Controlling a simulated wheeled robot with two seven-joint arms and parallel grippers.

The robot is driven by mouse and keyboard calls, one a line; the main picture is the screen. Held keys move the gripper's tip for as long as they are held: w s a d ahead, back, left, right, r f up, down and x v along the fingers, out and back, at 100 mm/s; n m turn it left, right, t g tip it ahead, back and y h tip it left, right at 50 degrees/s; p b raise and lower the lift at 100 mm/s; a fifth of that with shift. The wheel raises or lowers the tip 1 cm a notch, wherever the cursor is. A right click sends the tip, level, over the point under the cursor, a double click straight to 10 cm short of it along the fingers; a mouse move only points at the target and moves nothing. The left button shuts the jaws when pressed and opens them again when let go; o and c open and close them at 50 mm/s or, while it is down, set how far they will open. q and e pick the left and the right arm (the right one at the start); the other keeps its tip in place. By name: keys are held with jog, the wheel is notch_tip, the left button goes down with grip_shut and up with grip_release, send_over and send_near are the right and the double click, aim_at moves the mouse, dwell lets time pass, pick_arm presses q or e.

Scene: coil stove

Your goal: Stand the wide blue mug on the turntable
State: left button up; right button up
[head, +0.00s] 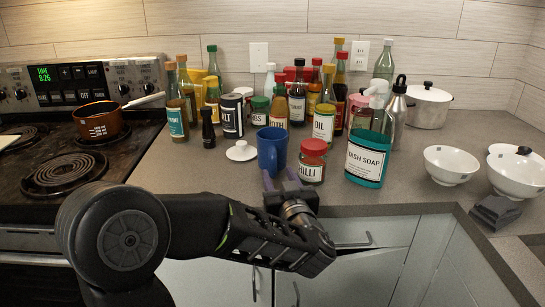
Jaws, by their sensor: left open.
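The wide blue mug (272,143) stands upright on the counter, between a white lid and a red-capped chilli jar. My left gripper (281,182) is open at the counter's front edge, just in front of the mug. Its fingers point toward the mug and overlap its lower part in the head view. I cannot tell whether they touch it. I cannot make out a turntable in this view. My right gripper is not in view.
The chilli jar (312,163) is close on the gripper's right, with a soap bottle (367,158) beyond. The white lid (241,151) lies left of the mug. Several bottles crowd behind. White bowls (451,165) stand right. A stove with a pan (103,124) is left.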

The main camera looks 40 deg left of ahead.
aim_at(274, 168)
pick_arm(q)
jog(key=shift+w+a, duration=0.15)
jog(key=shift+x, duration=2.65)
grip_shut()
